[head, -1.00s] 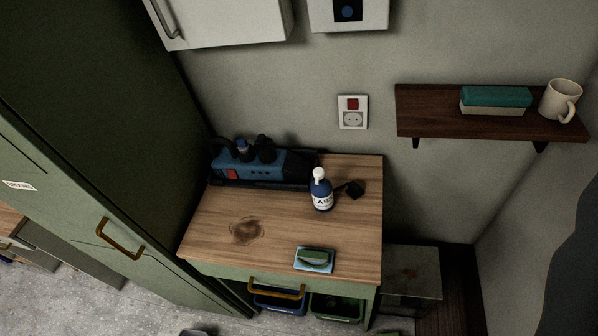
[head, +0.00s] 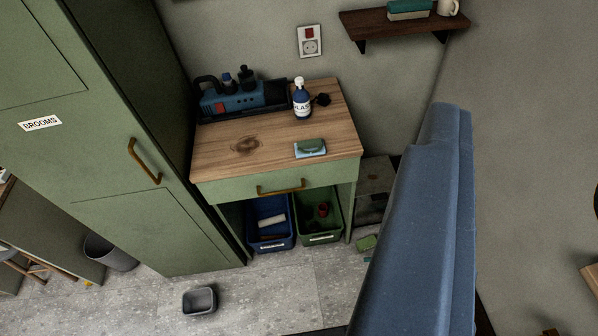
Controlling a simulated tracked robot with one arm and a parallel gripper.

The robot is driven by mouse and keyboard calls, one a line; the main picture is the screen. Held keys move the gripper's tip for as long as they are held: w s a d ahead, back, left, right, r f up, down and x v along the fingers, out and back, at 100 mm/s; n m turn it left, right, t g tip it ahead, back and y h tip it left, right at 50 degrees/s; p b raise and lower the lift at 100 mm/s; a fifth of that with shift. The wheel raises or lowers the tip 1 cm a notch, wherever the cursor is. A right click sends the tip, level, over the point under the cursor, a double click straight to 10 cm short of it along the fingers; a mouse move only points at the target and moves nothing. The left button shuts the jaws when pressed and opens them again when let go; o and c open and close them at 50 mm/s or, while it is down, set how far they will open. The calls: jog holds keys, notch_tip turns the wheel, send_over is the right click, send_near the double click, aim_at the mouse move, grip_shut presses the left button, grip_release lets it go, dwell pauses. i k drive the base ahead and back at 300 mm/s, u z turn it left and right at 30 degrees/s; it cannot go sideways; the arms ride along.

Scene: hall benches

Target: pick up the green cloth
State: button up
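A small folded green item (head: 310,147), which could be the green cloth, lies on a pale blue piece near the front right of the wooden bench top (head: 220,165). A second small green item (head: 366,242) lies on the floor right of the bench; I cannot tell whether it is cloth. My gripper is not in view, so its state does not show.
A blue bin (head: 269,238) and a green bin (head: 321,234) sit below. A grey tub (head: 200,301) is on the floor. A large blue shape (head: 425,230) blocks the right side.

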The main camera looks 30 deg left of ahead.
aim_at(315, 147)
jog(key=u, duration=0.85)
jog(key=i, duration=1.45)
jog(key=z, duration=0.4)
